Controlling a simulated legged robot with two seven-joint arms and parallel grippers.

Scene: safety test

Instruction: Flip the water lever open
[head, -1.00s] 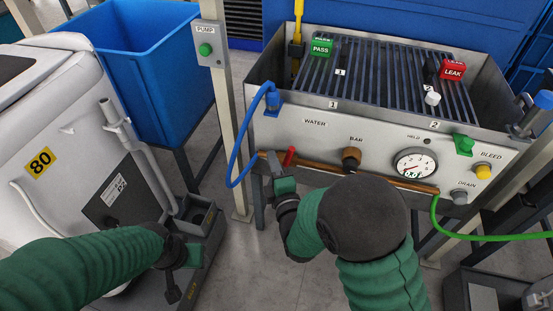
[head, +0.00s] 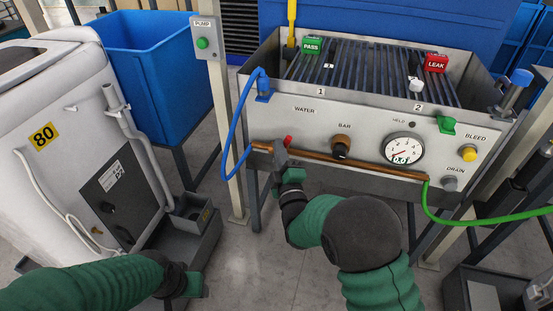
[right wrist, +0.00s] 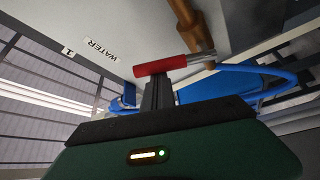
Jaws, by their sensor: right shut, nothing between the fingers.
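The water lever (head: 288,139) has a red handle and sits at the left end of the copper pipe, below the WATER label on the steel panel. In the right wrist view the red handle (right wrist: 160,66) lies across the fingertips, with its metal stem running right beside the pipe. My right gripper (head: 280,154) is shut and empty. Its fingers stand right at the lever and partly hide it in the head view; I cannot tell whether they touch. My left gripper (head: 193,284) is low at the left, away from the panel; its fingers are unclear.
A blue hose (head: 229,172) loops at the panel's left end. The bar knob (head: 341,147) and gauge (head: 402,149) are right of the lever. A green hose (head: 475,219) leaves at the right. A post with the pump button (head: 203,43) stands left.

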